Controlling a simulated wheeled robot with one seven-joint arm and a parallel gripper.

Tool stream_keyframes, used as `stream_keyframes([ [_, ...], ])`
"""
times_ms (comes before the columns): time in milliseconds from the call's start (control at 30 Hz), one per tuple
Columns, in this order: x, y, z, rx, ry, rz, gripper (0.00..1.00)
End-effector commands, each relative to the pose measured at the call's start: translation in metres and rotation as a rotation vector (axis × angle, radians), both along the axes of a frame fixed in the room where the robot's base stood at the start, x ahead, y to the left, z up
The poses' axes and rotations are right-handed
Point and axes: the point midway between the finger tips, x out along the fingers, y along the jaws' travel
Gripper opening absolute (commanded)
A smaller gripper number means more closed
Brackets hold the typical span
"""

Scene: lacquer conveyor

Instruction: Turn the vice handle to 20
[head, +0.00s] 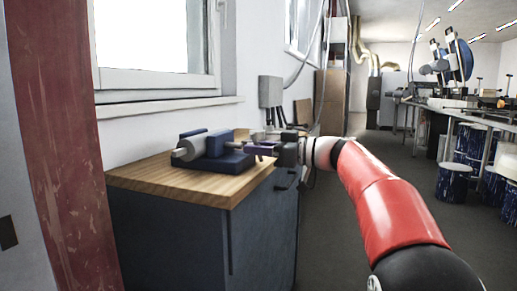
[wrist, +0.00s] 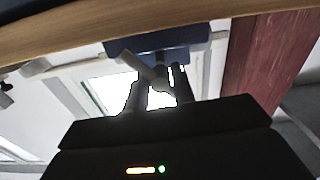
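The vice (head: 213,158) is blue with a grey cylindrical part and sits on the wooden bench top. In the wrist view its blue body (wrist: 165,40) shows at the top. The handle (wrist: 143,66), a pale bar, slants down to the right in front of it. My gripper (head: 264,149) reaches the vice's right side from the right. In the wrist view my gripper (wrist: 157,88) has its two fingers apart, with a bright gap between them. The handle's lower end lies at or between the fingertips; contact is unclear. No scale or number is readable.
The bench top (head: 190,186) rests on a dark cabinet (head: 200,240). A wall and window (head: 155,40) stand behind it, with a grey wall box (head: 270,91). A red post (head: 65,150) stands at the left. Blue drums (head: 453,183) stand far right; the floor between is clear.

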Motion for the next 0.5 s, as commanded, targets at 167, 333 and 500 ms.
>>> stream_keyframes([
  [167,0.0002,-0.0004,0.0001,0.000,0.000,-0.001,0.00],
  [333,0.0002,-0.0005,0.0000,0.002,0.005,-0.001,0.00],
  [500,0.0003,-0.0005,-0.0003,0.016,0.045,-0.001,0.00],
])
